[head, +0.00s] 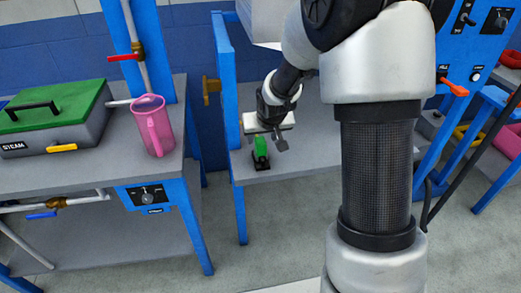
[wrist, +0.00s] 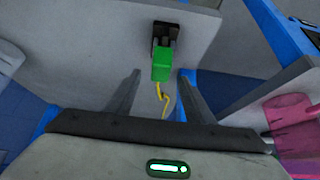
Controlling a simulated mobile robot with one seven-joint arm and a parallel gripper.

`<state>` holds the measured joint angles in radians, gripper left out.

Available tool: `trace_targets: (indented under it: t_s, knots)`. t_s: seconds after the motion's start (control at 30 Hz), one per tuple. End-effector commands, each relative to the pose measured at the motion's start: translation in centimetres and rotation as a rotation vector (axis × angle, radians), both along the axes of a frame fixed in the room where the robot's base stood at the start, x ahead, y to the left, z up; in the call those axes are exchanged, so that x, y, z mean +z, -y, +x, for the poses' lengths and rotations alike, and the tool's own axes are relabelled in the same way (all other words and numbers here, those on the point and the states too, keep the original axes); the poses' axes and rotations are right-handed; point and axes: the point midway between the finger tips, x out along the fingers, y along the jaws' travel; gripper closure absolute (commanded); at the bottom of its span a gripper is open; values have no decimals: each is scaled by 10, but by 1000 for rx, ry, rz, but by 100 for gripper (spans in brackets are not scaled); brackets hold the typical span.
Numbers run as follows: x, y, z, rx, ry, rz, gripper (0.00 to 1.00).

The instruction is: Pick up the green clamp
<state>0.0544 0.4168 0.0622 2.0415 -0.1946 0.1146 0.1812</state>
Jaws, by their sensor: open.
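The green clamp (head: 261,150) stands on its dark base near the front left corner of the grey middle table (head: 310,150). In the wrist view the clamp (wrist: 161,66) is just beyond my fingertips and roughly centred between them, with a yellow curled piece below it. My gripper (head: 265,138) is open and empty, right above and beside the clamp in the head view. In the wrist view its two dark fingers (wrist: 158,80) are spread apart. I cannot tell whether a finger touches the clamp.
A blue post (head: 228,80) rises at the table's left edge, close to my gripper. A pink pitcher (head: 153,125) and a grey box with a green lid (head: 55,115) stand on the left table. The middle table's surface right of the clamp looks clear.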

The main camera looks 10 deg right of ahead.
Motion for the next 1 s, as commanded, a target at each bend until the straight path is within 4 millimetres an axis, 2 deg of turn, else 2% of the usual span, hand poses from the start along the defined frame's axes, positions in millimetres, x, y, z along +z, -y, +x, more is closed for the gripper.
trace_targets:
  t_s: [0.3,0.63,0.67,0.9,0.93,1.0]
  knots:
    - [-38,0,22,-1,-1,-1,52]
    - [-43,0,27,-1,1,0,52]
    - [-43,0,27,-1,1,0,55]
    - [-43,0,27,-1,0,0,95]
    - [-43,0,27,-1,0,0,100]
    - [-43,0,27,-1,1,0,100]
